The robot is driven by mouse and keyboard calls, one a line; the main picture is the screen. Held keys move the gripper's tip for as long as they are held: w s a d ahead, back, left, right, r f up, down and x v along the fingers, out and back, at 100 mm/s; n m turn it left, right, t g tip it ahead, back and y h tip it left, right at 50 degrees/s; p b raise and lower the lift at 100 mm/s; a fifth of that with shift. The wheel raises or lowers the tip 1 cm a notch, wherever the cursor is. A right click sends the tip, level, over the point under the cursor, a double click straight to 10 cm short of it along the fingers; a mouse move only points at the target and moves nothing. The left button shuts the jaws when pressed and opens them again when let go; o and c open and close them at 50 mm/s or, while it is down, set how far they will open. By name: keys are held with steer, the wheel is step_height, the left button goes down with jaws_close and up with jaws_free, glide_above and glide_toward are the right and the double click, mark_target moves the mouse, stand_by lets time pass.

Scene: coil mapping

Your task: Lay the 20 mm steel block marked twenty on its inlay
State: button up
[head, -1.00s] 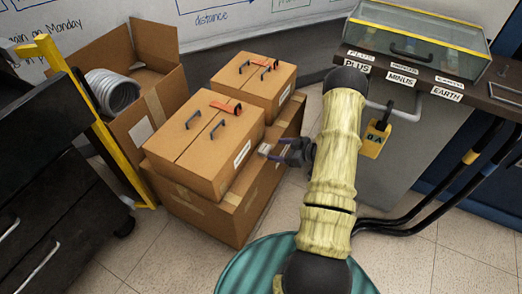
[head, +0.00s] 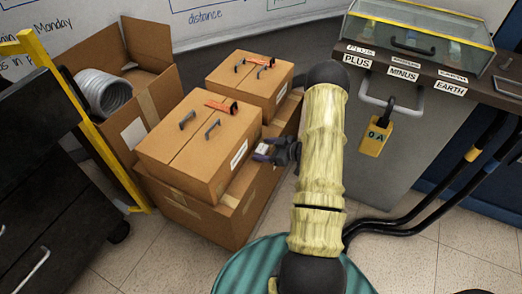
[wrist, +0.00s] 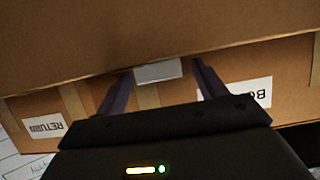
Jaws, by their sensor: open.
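My gripper (head: 264,153) is open, its dark fingers pointing left beside the front carton, above the big lower carton. In the wrist view the two fingers (wrist: 160,82) stand apart. A small pale grey piece (wrist: 158,71) shows between the fingertips, close to a carton edge; it also shows at the fingertips in the head view (head: 263,148). I can read no mark on it, so I cannot tell whether it is the steel block or a label. I cannot make out any inlay.
The front carton (head: 180,150) and rear carton (head: 222,74) carry handles and stand on a larger carton (head: 232,228). An open box with a coil (head: 103,95) is at left.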

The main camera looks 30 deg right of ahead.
mark_target(265, 150)
steer(key=c, duration=1.2)
step_height(265, 150, up, 18)
steer(key=p, duration=0.7)
steer(key=shift+s, duration=0.1)
